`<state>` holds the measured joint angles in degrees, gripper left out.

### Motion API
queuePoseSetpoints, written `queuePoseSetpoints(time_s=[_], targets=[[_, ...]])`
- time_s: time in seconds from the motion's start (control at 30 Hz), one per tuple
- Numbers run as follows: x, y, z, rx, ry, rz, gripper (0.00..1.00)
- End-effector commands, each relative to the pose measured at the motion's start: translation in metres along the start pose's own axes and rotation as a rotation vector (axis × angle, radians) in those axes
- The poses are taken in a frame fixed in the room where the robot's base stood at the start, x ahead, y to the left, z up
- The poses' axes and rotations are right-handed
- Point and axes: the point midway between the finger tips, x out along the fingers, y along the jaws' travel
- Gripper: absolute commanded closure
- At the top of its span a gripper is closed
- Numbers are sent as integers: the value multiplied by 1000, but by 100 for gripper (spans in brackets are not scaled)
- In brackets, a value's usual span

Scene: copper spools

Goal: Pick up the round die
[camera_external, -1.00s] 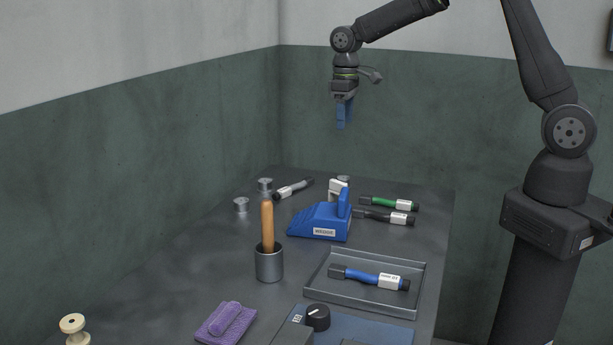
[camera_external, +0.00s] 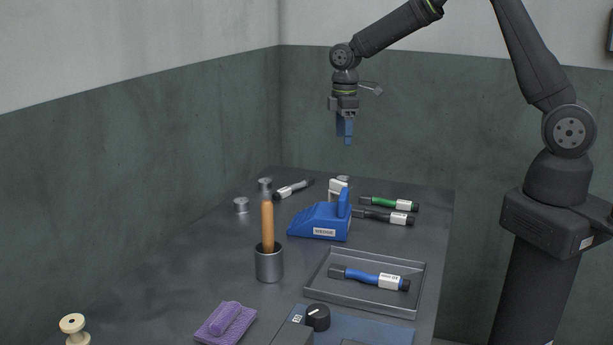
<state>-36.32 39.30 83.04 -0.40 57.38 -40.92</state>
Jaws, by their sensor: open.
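My gripper (camera_external: 346,140) points straight down with blue fingers, high above the far part of the bench. It is open and holds nothing that I can see. Small round metal pieces stand on the far part of the bench: one at the left (camera_external: 241,204), one behind the wooden handle (camera_external: 265,184), and one partly hidden behind the blue block (camera_external: 343,179). I cannot tell which of them is the round die. My gripper is well above all of them and touches none.
A blue block (camera_external: 318,220) with a white part (camera_external: 338,187) stands mid-bench. A wooden handle (camera_external: 267,225) rises from a metal cup (camera_external: 269,264). Handled tools lie behind and right. A tray (camera_external: 413,303) holds a blue-handled tool (camera_external: 369,278). A purple cloth (camera_external: 226,322) lies in front.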

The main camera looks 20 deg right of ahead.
Motion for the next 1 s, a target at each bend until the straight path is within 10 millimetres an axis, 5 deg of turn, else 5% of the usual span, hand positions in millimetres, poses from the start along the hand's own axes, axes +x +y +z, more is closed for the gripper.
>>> queuePoseSetpoints(time_s=[0.3, 1.0], targets=[[66, 0, 1, 2, -2, -2, 39], [132, -3, 4, 2, 0, 1, 39]])
